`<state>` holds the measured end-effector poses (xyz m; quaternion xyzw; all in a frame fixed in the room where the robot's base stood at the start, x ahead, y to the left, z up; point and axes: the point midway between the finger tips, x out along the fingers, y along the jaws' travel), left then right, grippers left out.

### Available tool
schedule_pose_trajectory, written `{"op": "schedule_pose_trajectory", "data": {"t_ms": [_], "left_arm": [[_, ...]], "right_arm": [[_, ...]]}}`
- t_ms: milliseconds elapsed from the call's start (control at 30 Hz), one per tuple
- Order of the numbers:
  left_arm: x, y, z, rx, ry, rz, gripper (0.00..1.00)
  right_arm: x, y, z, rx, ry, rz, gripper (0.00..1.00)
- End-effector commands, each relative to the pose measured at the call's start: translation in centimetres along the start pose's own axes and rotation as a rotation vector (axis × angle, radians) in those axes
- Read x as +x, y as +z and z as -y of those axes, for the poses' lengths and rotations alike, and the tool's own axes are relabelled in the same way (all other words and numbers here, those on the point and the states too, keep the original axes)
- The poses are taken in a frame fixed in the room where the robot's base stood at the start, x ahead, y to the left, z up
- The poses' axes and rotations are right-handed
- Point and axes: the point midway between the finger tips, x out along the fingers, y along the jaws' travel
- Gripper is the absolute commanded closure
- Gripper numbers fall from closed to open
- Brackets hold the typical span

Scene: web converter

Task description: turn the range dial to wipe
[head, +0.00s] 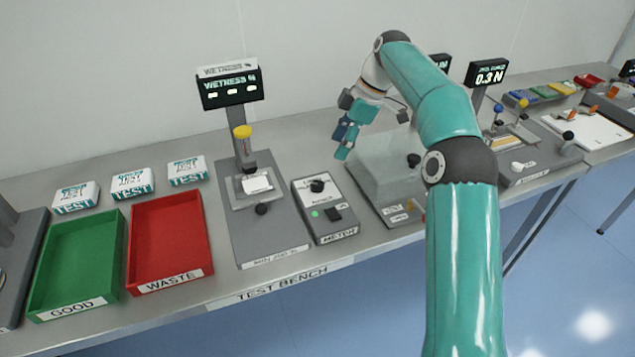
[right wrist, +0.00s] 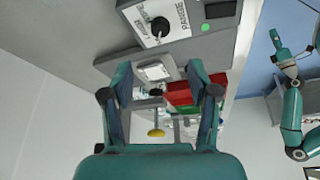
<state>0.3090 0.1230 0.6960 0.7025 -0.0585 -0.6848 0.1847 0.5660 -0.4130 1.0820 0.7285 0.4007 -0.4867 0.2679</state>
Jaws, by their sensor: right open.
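The range dial (head: 317,186) is a black knob on the pale top face of the meter box (head: 325,210) on the test bench. In the right wrist view the dial (right wrist: 160,27) sits near the top, beside the word RANGE and smaller labels, one of which looks like WIPE. A light mark shows on the knob; its exact setting is hard to tell. My right gripper (head: 343,140) is above and behind the box, apart from the dial. Its two fingers (right wrist: 160,72) are spread and empty. My left gripper (right wrist: 276,40) shows small in the right wrist view; its jaws are unclear.
Left of the box stands a wetness tester (head: 262,225) with a yellow-topped post and display. A clear-covered device (head: 385,165) stands close on the right. The red waste tray (head: 170,240) and green good tray (head: 75,262) lie farther left. Free space is above the box.

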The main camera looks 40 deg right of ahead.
Motion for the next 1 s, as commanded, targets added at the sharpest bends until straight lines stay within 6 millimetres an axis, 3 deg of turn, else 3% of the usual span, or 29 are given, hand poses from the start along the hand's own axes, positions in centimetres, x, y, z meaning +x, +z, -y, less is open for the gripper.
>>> {"op": "schedule_pose_trajectory", "data": {"t_ms": [33,300,500,700,1000], "left_arm": [[0.6,0.0,0.2,0.000,0.000,0.000,0.60],[0.9,0.0,0.3,0.000,0.000,-0.001,0.60],[0.7,0.0,0.3,0.000,0.000,-0.001,0.60],[0.6,-0.1,0.2,0.000,0.000,-0.001,0.60],[0.6,0.0,0.2,0.000,0.000,-0.001,0.60]], "right_arm": [[1.4,0.1,0.1,-0.001,-0.005,0.001,0.40],[7.2,-0.1,0.1,-0.002,-0.006,0.001,0.40],[10.5,-0.1,0.1,-0.002,-0.004,0.001,0.40],[12.3,-0.2,0.1,-0.003,-0.003,0.000,0.40],[12.6,-0.2,0.0,-0.003,-0.001,0.000,0.40]]}}
